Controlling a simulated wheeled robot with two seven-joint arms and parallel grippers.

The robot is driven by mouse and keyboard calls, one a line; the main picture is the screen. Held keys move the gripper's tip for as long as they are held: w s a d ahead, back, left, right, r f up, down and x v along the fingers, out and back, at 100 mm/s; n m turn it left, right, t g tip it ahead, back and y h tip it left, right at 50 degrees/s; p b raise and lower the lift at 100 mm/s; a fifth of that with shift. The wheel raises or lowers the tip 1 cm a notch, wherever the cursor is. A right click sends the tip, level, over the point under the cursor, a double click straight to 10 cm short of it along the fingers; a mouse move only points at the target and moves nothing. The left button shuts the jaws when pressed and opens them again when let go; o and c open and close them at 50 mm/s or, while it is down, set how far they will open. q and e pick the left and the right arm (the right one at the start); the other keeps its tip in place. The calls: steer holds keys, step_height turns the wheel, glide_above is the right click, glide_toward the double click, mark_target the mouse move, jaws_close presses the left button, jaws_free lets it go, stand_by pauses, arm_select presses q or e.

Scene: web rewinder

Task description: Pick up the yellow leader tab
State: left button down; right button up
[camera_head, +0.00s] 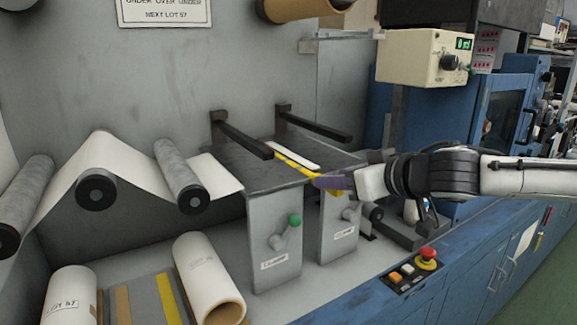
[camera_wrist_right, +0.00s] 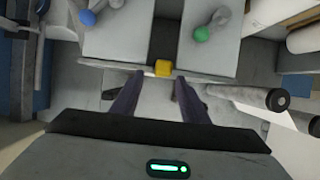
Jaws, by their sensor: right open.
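The yellow leader tab (camera_wrist_right: 163,68) is a small yellow block in the right wrist view, at the near end of the dark gap between two grey plates. My right gripper (camera_wrist_right: 157,77) is open, with one purple-grey finger to each side of and below the tab in the picture. No contact shows. In the head view my right gripper (camera_head: 317,182) reaches in from the right at the table's edge, and its fingers partly hide that area. A thin yellow strip (camera_head: 296,165) runs towards the fingers; I cannot tell whether it belongs to the tab. My left gripper is out of view.
Two dark bars (camera_head: 243,138) stick out above the splice table. A green-knobbed lever (camera_head: 291,225) is on the left support. Rollers (camera_head: 178,172) with white web stand left, and a cardboard-cored roll (camera_head: 207,278) below. A red button (camera_head: 427,256) is at lower right.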

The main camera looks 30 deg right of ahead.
steer(key=shift+x, duration=1.55)
steer(key=shift+a, duration=0.1)
jaws_close()
